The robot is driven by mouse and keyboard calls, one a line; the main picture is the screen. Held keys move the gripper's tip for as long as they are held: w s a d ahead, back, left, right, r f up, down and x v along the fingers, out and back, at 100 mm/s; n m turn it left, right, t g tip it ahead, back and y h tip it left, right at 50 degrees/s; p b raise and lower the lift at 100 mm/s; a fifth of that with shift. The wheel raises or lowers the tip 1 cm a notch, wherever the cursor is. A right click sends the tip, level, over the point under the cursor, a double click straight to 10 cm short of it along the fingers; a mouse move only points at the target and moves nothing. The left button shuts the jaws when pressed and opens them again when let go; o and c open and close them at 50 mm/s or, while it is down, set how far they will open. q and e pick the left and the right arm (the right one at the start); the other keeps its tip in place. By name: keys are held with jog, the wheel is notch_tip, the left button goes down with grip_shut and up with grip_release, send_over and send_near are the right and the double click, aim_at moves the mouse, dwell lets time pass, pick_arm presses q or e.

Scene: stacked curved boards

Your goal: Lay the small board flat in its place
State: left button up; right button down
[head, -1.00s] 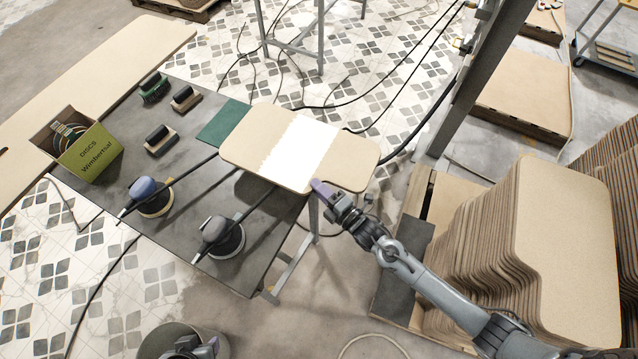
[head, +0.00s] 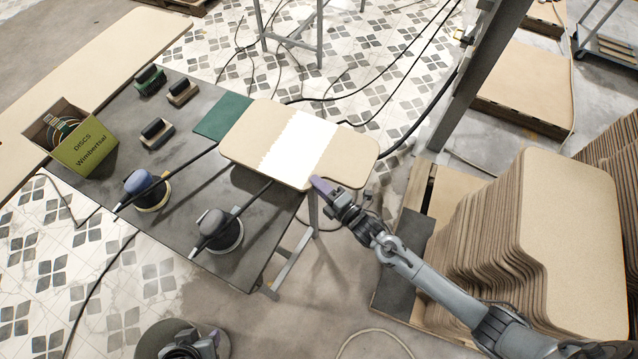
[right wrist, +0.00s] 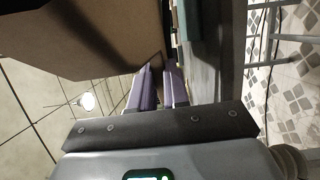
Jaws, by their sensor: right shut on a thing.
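The small board (head: 255,134) is tan with rounded corners and a broad white patch across its middle. It lies over the right end of the dark worktable (head: 185,221), and its right part sticks out past the edge. I cannot tell whether it rests fully on the table. My right gripper (head: 322,187) is shut on the board's near right edge. In the right wrist view the purple fingers (right wrist: 160,88) are close together at the edge of the brown board (right wrist: 85,40). My left gripper (head: 208,343) is low at the bottom left, away from the board; its fingers are unclear.
On the table are a green pad (head: 222,117), two sanders (head: 147,190) (head: 217,230), several hand blocks (head: 156,133) and a green box of discs (head: 85,148). A tall stack of curved boards (head: 570,230) stands at right. A dark post (head: 480,75) rises behind it.

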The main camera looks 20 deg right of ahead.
notch_tip(320, 180, down, 4)
jog(key=b, duration=0.3)
jog(key=shift+w+f, duration=0.1)
jog(key=shift+f, duration=0.15)
dwell(1.0)
jog(key=shift+f+b, duration=0.55)
jog(key=shift+f, duration=0.05)
dwell(0.3)
jog(key=c, duration=1.2)
grip_release()
jog(key=shift+f, duration=0.25)
